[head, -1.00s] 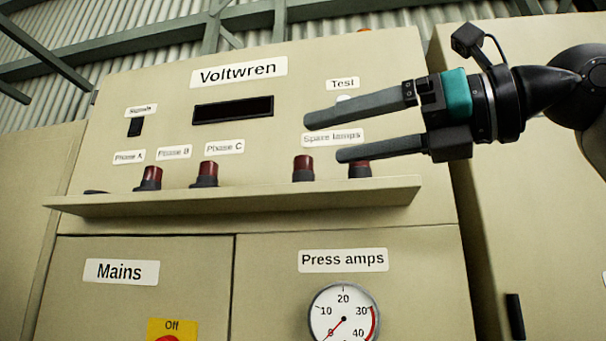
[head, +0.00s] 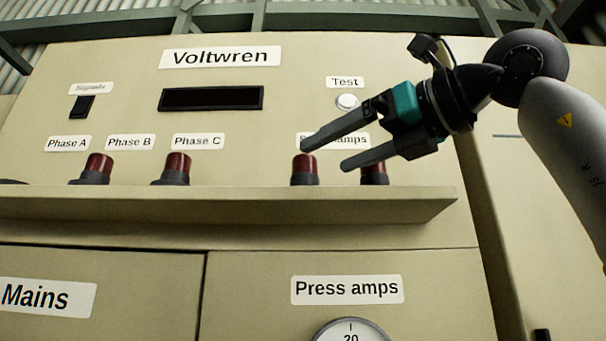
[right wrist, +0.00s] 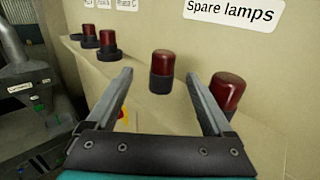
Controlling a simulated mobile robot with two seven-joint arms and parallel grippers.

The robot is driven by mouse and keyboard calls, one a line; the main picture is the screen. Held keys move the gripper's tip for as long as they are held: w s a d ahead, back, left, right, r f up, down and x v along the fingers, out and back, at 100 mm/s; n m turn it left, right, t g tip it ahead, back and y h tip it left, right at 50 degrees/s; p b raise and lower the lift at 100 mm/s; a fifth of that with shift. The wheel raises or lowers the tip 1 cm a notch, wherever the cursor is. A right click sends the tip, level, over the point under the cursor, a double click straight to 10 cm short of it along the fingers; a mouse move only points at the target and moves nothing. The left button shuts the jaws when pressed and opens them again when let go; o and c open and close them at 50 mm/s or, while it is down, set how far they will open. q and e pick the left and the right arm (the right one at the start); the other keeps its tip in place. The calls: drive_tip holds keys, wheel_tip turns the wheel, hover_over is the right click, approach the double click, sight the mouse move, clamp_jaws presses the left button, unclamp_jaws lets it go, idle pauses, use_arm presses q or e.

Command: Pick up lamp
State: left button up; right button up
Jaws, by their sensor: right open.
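Two red spare lamps with dark bases stand on the panel shelf under the "Spare lamps" label. The left spare lamp (head: 305,170) stands just below one fingertip of my right gripper (head: 324,156). The right spare lamp (head: 374,174) is partly hidden behind the other finger. In the right wrist view, the left spare lamp (right wrist: 162,70) is beyond and between the open fingers (right wrist: 162,82), and the right spare lamp (right wrist: 227,92) is beside the right finger. My right gripper is open and empty. My left gripper is out of view.
The shelf (head: 230,207) juts from the cream panel. Two more red lamps stand under the Phase labels, at Phase A/B (head: 97,168) and Phase C (head: 176,168). A white Test button (head: 347,101) is above the gripper. A gauge (head: 350,332) is below.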

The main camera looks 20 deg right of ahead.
sight(315, 163)
drive_tip(key=shift+w+a, duration=0.25)
drive_tip(key=shift+w, duration=0.25)
drive_tip(key=shift+p+x, duration=0.3)
drive_tip(key=shift+x, duration=0.75)
drive_tip(key=p+x, duration=0.1)
drive_tip(key=x, duration=0.2)
drive_tip(key=shift+w+d+r, duration=0.1)
drive_tip(key=shift+w+r, duration=0.05)
drive_tip(key=shift+w, duration=0.3)
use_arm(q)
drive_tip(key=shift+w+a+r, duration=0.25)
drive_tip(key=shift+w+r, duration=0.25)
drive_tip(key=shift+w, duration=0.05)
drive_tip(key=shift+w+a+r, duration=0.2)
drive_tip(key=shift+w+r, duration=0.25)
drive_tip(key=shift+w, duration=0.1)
use_arm(e)
drive_tip(key=shift+c, duration=0.4)
clamp_jaws()
